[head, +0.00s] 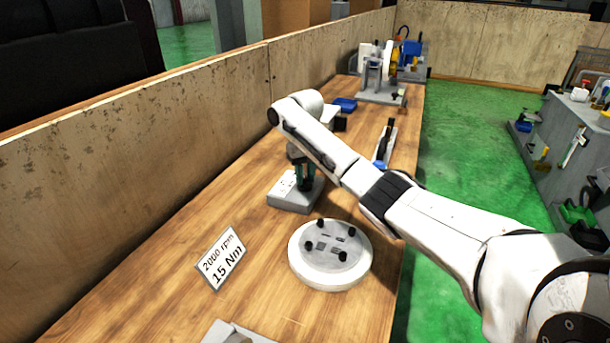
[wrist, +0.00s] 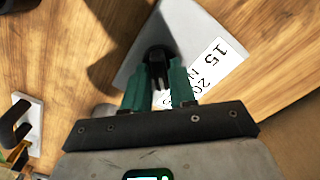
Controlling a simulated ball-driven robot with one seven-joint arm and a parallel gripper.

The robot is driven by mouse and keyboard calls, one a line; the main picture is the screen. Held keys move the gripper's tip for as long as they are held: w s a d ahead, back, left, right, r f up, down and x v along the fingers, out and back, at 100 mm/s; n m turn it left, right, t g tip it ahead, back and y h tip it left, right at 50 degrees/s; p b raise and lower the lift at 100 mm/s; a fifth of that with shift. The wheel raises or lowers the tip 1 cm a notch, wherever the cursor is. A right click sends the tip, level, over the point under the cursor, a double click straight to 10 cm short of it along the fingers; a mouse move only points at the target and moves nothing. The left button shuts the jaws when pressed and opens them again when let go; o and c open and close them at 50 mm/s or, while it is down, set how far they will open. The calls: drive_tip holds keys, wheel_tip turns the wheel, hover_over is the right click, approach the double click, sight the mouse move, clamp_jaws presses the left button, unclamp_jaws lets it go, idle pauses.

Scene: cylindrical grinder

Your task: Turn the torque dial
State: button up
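A grey box (head: 287,203) stands on the wooden bench in the head view, with a printed white label on its top. In the wrist view its top (wrist: 195,25) carries a black knob (wrist: 157,53) beside the label (wrist: 213,66), which reads 15 and 20, partly covered. My gripper (head: 305,186) points down over the box; its green fingers (wrist: 158,75) are apart, one on each side of the black knob. I cannot tell whether they touch it. The knob is hidden by the fingers in the head view. A tilted sign (head: 222,258) reads "2000 rpm 15 Nm".
A round white disc (head: 330,272) with several black knobs lies close in front of the box. A grey item (head: 232,334) is cut off at the bottom edge. A wooden wall (head: 150,160) borders the bench on the left. A machine (head: 385,75) stands at the far end.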

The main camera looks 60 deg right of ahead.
clamp_jaws()
drive_tip(key=shift+r, duration=0.1)
drive_tip(key=n+p, duration=0.2)
drive_tip(key=n, duration=0.1)
drive_tip(key=shift+r+n+p, duration=0.1)
drive_tip(key=shift+n+p, duration=0.2)
drive_tip(key=shift+p, duration=0.05)
drive_tip(key=n+p, duration=0.2)
drive_tip(key=n, duration=0.2)
drive_tip(key=shift+n, duration=0.3)
drive_tip(key=n+p, duration=0.1)
drive_tip(key=n, duration=0.4)
drive_tip(key=shift+n+p, duration=0.55)
drive_tip(key=shift+n, duration=1.85)
drive_tip(key=shift+w, duration=0.1)
